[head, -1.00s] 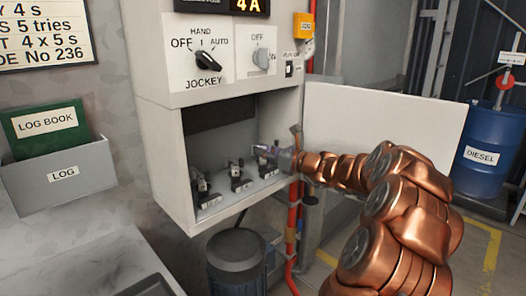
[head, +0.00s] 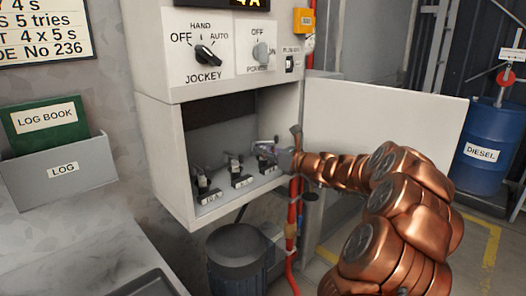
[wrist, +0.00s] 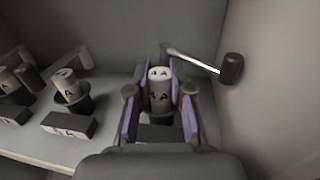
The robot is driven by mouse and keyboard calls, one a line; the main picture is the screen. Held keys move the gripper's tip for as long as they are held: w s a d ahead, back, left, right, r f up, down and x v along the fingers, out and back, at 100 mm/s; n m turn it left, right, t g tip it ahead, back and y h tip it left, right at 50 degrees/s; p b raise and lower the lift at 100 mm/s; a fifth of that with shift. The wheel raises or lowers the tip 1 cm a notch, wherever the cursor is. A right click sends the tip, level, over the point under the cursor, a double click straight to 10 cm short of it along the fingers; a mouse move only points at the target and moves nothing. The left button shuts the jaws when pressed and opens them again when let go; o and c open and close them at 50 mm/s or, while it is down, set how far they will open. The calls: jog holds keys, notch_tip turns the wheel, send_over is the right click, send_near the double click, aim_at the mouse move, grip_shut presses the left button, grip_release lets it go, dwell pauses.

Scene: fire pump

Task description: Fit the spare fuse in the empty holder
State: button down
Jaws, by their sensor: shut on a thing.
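My gripper (head: 265,151) reaches into the right end of the open fuse compartment. In the wrist view its purple-padded fingers (wrist: 158,100) are shut on a pale grey fuse (wrist: 159,97) with dark lettering, which stands about upright. The lower end of the fuse is hidden, so I cannot tell whether it sits in the holder below. A dark label block (wrist: 158,132) shows in front of it. To the left, another fuse (wrist: 66,83) stands in a black cup-shaped holder (wrist: 75,103). One more holder with a fuse (wrist: 9,82) is at the far left.
A lever with a black knob (wrist: 232,68) is close on the right of my gripper. The white cabinet (head: 166,165) encloses the holders, and its open door (head: 385,125) stands to the right. A red pipe (head: 293,215) runs below my wrist.

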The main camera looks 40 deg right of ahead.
jog(key=c, duration=1)
grip_release()
jog(key=shift+o, duration=0.2)
jog(key=v, duration=1.2)
